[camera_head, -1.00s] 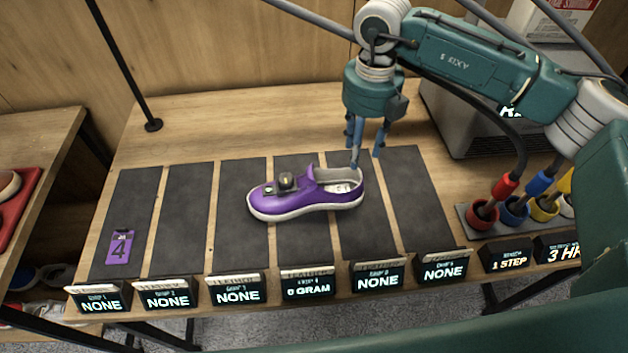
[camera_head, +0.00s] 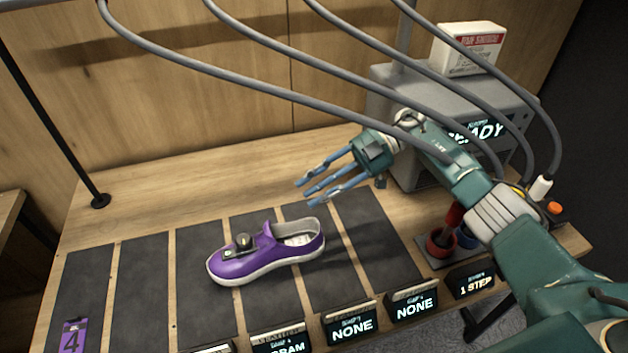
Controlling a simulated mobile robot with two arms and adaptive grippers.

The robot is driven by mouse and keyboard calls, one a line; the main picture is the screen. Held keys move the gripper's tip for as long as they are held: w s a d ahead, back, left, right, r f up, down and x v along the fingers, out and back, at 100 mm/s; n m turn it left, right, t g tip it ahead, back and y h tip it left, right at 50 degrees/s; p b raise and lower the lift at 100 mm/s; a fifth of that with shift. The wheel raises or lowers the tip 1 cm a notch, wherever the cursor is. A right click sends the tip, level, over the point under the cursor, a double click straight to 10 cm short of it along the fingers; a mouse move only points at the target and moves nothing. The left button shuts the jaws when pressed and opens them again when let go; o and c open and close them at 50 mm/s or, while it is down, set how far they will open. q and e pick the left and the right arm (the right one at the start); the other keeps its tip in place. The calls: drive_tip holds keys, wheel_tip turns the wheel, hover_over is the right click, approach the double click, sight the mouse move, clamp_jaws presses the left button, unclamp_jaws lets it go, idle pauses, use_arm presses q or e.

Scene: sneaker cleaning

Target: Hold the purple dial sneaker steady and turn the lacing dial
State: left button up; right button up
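The purple sneaker (camera_head: 262,257) with a white sole lies upright across the dark mats, toe to the left and heel opening to the right. Its lacing dial (camera_head: 243,241) sits on top of the instep. My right gripper (camera_head: 306,189) is above and to the right of the shoe's heel, apart from it. Its blue fingers point left, are spread apart and hold nothing. My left gripper does not show.
A grey machine (camera_head: 450,110) with a READY display stands at the back right, with a white box (camera_head: 467,48) on it. Hoses hang across the top. Red and blue cups (camera_head: 440,243) stand at right. Small displays (camera_head: 352,325) line the front edge. A purple tag (camera_head: 73,337) marked 4 lies at left.

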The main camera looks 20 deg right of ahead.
approach(288, 223)
drive_tip(key=x, duration=1)
drive_tip(key=shift+w, duration=0.4)
drive_tip(key=shift+c, duration=0.7)
clamp_jaws()
